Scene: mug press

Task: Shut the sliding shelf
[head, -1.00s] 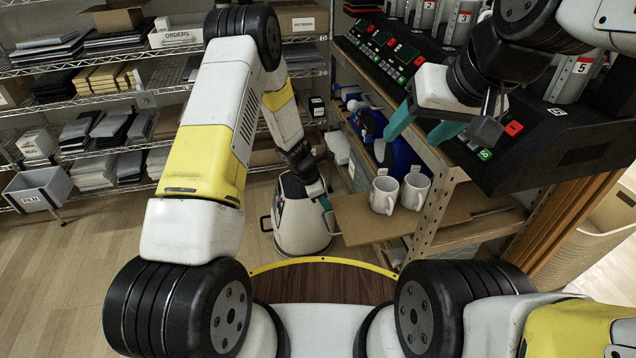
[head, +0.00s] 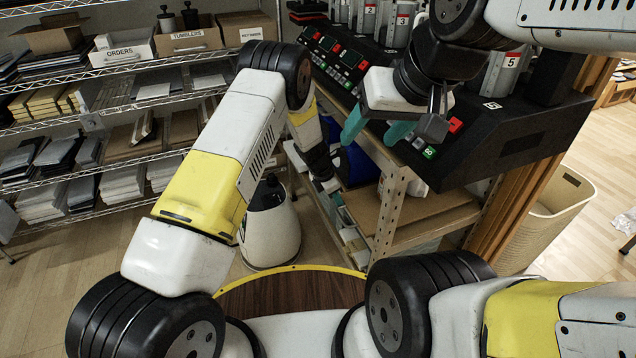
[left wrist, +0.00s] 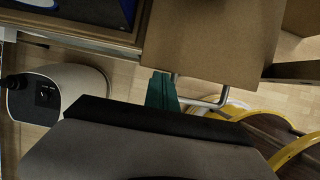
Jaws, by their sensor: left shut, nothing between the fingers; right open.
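The sliding shelf (head: 430,205) is a tan board under the press bench. In the head view it lies mostly behind the perforated front post; how far it still sticks out is hard to tell. A white mug (head: 416,187) shows partly behind that post. In the left wrist view the board (left wrist: 215,40) has a bent metal handle (left wrist: 205,101) along its front edge. My left gripper (head: 335,191) is low at the bench front, shut and empty. Its teal fingertips (left wrist: 162,92) are beside the handle and board edge. My right gripper (head: 377,128) is open and empty in front of the press panel.
The black press console (head: 510,145) overhangs the shelf. The perforated post (head: 388,208) stands close to my left gripper. A white rounded canister (head: 270,228) stands on the floor at left. Blue bins (head: 358,165) sit under the bench. A beige bin (head: 550,215) is at right.

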